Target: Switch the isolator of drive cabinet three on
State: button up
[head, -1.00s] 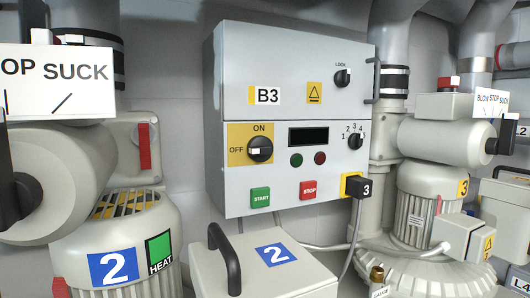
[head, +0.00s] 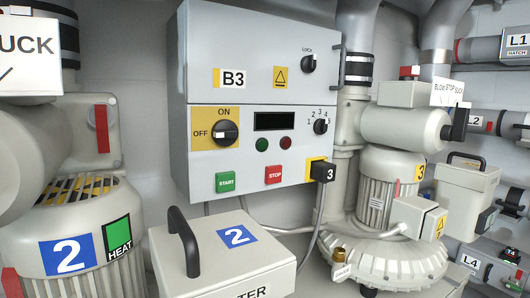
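Drive cabinet B3 (head: 258,50) is a grey box on the wall in the upper middle. Its isolator (head: 226,133) is a black rotary knob on a yellow plate marked ON above and OFF at the left. The knob's white mark sits on the left side, towards OFF. The display (head: 274,121) is dark. A black plug (head: 323,172) numbered 3 sits at the cabinet's lower right corner. My gripper is not in view.
A lidded box (head: 230,265) marked 2, with a black handle, stands below the cabinet. Blower 2 (head: 75,240) is at the left and blower 3 (head: 392,175) at the right. The space before the cabinet front looks clear. A cable (head: 310,243) hangs from the plug.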

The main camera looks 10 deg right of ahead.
aim_at(224, 132)
jog(key=i+l+u, duration=0.35)
jog(key=i+l, duration=0.55)
jog(key=i, duration=0.1)
